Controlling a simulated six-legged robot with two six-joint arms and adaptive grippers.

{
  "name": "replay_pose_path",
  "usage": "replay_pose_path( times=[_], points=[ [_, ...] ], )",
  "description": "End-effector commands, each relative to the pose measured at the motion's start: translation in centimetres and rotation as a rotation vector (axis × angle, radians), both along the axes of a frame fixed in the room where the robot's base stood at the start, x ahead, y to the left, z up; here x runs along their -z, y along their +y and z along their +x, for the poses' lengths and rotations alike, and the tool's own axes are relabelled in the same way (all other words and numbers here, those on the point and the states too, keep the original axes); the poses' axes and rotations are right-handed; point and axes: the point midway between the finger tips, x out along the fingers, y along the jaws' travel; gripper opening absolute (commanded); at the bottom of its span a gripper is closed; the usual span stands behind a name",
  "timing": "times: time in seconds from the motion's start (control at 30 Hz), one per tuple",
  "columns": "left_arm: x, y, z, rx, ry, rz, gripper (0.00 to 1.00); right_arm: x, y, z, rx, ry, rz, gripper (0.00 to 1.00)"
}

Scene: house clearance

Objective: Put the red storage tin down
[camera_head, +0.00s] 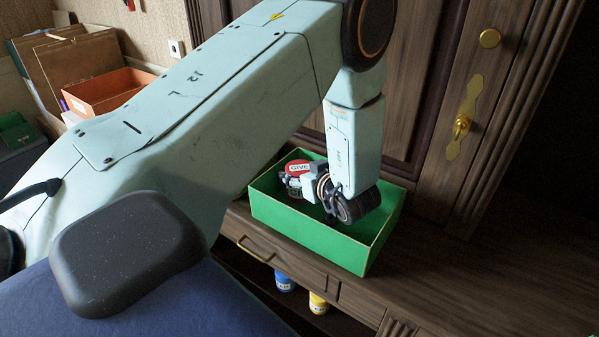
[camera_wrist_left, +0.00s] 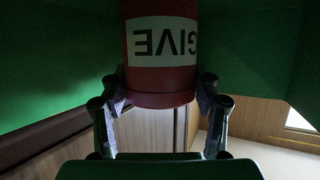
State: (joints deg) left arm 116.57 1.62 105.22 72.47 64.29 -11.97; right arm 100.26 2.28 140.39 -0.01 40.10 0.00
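The red storage tin (camera_head: 298,167), with a white label reading GIVE, is within the open green box (camera_head: 310,236) on the wooden cabinet. In the left wrist view the tin (camera_wrist_left: 160,82) appears with its label upside down. My left gripper (camera_head: 297,182) reaches down into the box. Its two fingers are against opposite sides of the tin, shut on it. The box walls and my wrist hide the tin's lower part in the head view, so I cannot tell whether it touches the box floor. My right gripper is not in view.
A blue container (camera_head: 285,281) and a yellow container (camera_head: 318,302) stand on a shelf below the cabinet top. Dark wooden panelling (camera_head: 425,90) rises behind the box. The cabinet top (camera_head: 440,265) is clear right of it. An orange box (camera_head: 108,91) stands far left.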

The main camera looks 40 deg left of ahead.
Motion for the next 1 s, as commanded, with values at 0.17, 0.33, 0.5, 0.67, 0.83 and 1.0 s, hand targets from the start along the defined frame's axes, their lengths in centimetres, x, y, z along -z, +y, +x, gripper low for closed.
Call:
replay_pose_path(
  times=[0.17, 0.33, 0.5, 0.67, 0.83, 1.0],
  points=[
    [-0.1, 0.0, 0.0, 0.001, 0.000, 0.000, 0.79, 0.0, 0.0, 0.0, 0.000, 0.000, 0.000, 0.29],
    [-0.1, 0.0, 0.0, 0.000, 0.000, 0.000, 0.84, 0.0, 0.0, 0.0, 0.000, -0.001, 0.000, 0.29],
    [-0.1, 0.0, 0.0, 0.000, 0.000, 0.000, 0.84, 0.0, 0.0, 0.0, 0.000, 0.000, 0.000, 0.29],
    [-0.7, -0.5, -0.1, 0.003, -0.001, 0.001, 0.84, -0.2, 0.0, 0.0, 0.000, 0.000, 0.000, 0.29],
    [-1.6, -2.7, -0.9, 0.006, 0.000, 0.003, 0.84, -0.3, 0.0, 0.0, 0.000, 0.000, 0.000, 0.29],
    [-2.6, -4.7, -1.7, 0.005, -0.001, 0.003, 0.84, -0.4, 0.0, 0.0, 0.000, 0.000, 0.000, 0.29]
  ],
)
